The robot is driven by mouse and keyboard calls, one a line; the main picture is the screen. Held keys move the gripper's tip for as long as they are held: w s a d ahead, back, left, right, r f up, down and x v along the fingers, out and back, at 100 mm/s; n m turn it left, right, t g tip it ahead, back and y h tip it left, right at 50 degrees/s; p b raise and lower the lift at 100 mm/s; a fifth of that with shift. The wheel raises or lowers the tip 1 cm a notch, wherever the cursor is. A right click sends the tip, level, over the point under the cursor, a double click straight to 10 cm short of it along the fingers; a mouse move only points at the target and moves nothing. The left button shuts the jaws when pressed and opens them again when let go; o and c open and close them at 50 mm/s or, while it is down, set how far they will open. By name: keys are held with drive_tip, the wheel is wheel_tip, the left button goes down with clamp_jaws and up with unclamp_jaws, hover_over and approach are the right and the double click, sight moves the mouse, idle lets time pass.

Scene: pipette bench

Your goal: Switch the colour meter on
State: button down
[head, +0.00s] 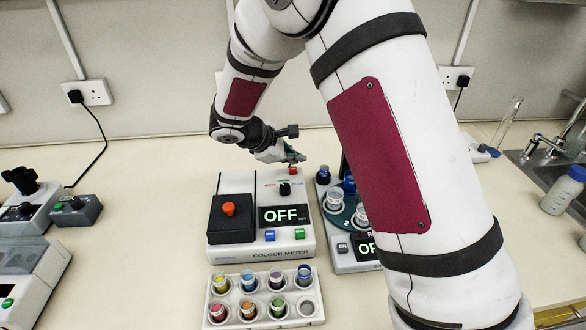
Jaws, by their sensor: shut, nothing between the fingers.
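The colour meter (262,252) is a white box in the middle of the bench in the head view. Its display (284,215) reads OFF. It has a black lidded block with an orange knob (229,208), a black dial (285,189), a blue button (270,235) and a green button (299,233). A red button or switch (292,170) shows at its back right. My gripper (293,159) is shut and empty, just above the red part; I cannot tell whether they touch.
A white rack (262,322) of several coloured vials stands in front of the meter. Another device (342,247) with vials stands close on the right, partly behind my arm. More instruments (28,262) stand at the left. A sink and a bottle (562,191) are at the right.

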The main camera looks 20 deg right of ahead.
sight(294, 170)
drive_tip(key=shift+f, duration=0.1)
idle(0.4)
drive_tip(key=shift+f, duration=0.35)
drive_tip(key=shift+f+b, duration=0.5)
idle(0.6)
drive_tip(key=shift+r, duration=0.1)
drive_tip(key=shift+r+p, duration=0.35)
drive_tip(key=shift+r, duration=0.5)
drive_tip(key=shift+r, duration=0.1)
drive_tip(key=shift+r+p, duration=1.05)
drive_tip(key=shift+r, duration=1.85)
